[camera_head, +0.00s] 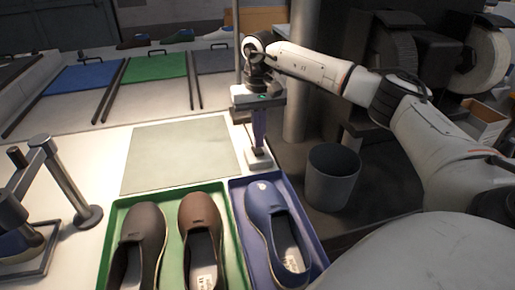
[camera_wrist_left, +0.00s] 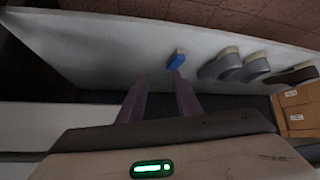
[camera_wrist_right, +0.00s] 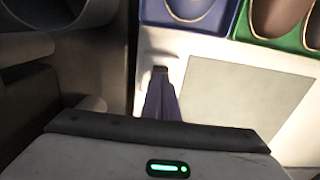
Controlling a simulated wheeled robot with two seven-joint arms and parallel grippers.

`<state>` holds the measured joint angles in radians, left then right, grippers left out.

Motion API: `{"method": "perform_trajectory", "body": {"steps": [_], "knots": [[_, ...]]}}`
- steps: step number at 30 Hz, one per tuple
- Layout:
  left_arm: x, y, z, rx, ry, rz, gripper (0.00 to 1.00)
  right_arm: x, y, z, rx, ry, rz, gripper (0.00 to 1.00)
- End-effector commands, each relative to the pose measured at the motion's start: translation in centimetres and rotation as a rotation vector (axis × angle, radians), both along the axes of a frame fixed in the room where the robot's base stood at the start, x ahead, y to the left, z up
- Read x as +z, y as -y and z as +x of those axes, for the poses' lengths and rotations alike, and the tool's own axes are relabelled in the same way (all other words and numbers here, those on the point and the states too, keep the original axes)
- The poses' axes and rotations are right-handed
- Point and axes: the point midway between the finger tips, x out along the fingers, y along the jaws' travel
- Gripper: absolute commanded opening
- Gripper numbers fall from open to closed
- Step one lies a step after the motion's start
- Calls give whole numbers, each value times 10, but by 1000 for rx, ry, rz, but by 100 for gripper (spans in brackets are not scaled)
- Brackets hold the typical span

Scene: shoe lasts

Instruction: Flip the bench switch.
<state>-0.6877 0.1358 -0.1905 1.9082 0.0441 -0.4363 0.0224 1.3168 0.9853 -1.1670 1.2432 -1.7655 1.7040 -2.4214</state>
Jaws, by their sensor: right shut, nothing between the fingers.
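The bench switch (camera_head: 258,160) is a small pale box with a dark top part, on the bench edge beside the blue tray. In the right wrist view the switch (camera_wrist_right: 158,52) lies just beyond my fingertips, partly hidden by them. My right gripper (camera_head: 259,143) points down over the switch, its purple fingers closed together and empty. The tips look at or very near the dark part; I cannot tell if they touch. My left gripper (camera_wrist_left: 160,92) shows only in its wrist view, its fingers apart with nothing between them.
A green tray (camera_head: 115,215) holds two brown shoes (camera_head: 142,240). A blue tray (camera_head: 236,200) holds a blue shoe (camera_head: 268,220). A grey-green mat (camera_head: 175,155) lies clear behind them. A grey bin (camera_head: 332,180) stands right of the bench. A metal stand (camera_head: 65,180) is at left.

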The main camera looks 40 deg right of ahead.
Motion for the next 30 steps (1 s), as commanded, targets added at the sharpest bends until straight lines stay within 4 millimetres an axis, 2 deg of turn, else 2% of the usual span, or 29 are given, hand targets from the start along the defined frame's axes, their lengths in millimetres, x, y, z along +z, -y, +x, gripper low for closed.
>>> {"method": "perform_trajectory", "body": {"steps": [30], "knots": [[-6,0,2,0,4,-1,31,-16,0,0,0,0,0,0]]}}
